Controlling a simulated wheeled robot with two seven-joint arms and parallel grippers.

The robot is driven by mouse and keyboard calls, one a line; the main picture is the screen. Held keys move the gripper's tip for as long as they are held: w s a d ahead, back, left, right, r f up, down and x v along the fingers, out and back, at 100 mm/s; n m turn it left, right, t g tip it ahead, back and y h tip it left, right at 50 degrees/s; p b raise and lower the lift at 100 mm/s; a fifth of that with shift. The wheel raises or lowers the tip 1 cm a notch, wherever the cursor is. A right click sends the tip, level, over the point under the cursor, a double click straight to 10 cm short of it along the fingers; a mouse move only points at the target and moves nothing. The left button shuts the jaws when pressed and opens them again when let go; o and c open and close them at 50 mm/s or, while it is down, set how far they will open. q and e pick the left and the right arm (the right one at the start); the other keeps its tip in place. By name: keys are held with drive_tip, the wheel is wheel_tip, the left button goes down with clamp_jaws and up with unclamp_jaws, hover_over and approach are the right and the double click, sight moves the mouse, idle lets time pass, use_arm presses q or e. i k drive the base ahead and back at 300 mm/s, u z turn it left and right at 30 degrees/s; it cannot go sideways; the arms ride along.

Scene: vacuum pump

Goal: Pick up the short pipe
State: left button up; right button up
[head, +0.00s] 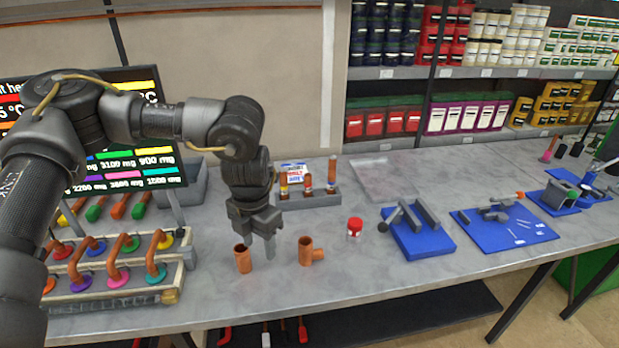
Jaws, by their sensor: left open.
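A short copper-coloured pipe (243,260) stands upright on the grey bench near its front edge. A copper-coloured pipe piece with a side branch (307,252) stands to its right. My left gripper (258,241) points down, open, just above and behind the short pipe. One finger shows clearly to the right of the pipe; the other is hard to make out. I cannot tell whether the gripper touches the pipe. My right gripper is not in view.
A rack with coloured copper loops (110,275) stands at left. A grey holder with upright tubes (308,198) is behind the gripper. A red-lidded jar (355,228) and blue mats with tools (505,229) lie to the right. The bench's front middle is clear.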

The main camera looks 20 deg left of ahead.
sight(308, 177)
drive_tip(key=z, duration=0.05)
drive_tip(key=i, duration=1.3)
